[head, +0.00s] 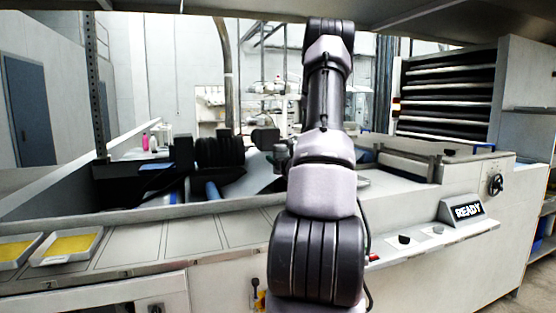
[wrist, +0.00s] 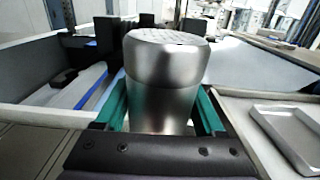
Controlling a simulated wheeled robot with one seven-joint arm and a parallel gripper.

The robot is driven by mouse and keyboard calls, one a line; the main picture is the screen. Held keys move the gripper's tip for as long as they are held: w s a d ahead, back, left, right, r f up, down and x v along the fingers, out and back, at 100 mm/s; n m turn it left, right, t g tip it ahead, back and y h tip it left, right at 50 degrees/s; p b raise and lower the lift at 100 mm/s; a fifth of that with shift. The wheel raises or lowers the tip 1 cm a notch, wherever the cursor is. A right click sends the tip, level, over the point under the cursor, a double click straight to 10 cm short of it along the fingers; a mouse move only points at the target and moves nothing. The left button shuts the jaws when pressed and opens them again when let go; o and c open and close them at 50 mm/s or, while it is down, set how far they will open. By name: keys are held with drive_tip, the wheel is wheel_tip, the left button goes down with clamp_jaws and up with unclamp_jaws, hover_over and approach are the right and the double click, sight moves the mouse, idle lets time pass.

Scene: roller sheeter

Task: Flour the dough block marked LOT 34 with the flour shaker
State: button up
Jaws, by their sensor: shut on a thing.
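In the wrist view a metal flour shaker (wrist: 163,62) with a perforated, domed top stands upright between the two green fingers of my gripper (wrist: 162,100). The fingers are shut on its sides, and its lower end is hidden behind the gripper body. In the head view my arm stands in front of the machine and hides much of its middle. I cannot make out a dough block marked LOT 34 in either view.
Two shallow trays with yellow contents, one of them the inner tray (head: 68,246), lie at the left of the front ledge (head: 180,238). An empty pale tray (wrist: 290,135) is at right in the wrist view. A READY sign (head: 466,210) and knobs sit at right.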

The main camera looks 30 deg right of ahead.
drive_tip(key=f+m+h, duration=0.1)
drive_tip(key=m+h, duration=0.3)
drive_tip(key=m, duration=0.5)
drive_tip(key=s+d+f+m+g+h, duration=0.1)
drive_tip(key=f+m+h, duration=0.1)
drive_tip(key=m+h, duration=0.3)
drive_tip(key=d+f+m+h, duration=0.1)
drive_tip(key=m+h, duration=0.4)
drive_tip(key=m, duration=0.8)
drive_tip(key=shift+s+f+g, duration=0.3)
drive_tip(key=shift+s+g, duration=0.05)
drive_tip(key=shift+g, duration=0.05)
drive_tip(key=shift+s+d, duration=0.1)
drive_tip(key=shift+d, duration=0.05)
drive_tip(key=shift+s+d, duration=0.65)
drive_tip(key=shift+w+a, duration=1.5)
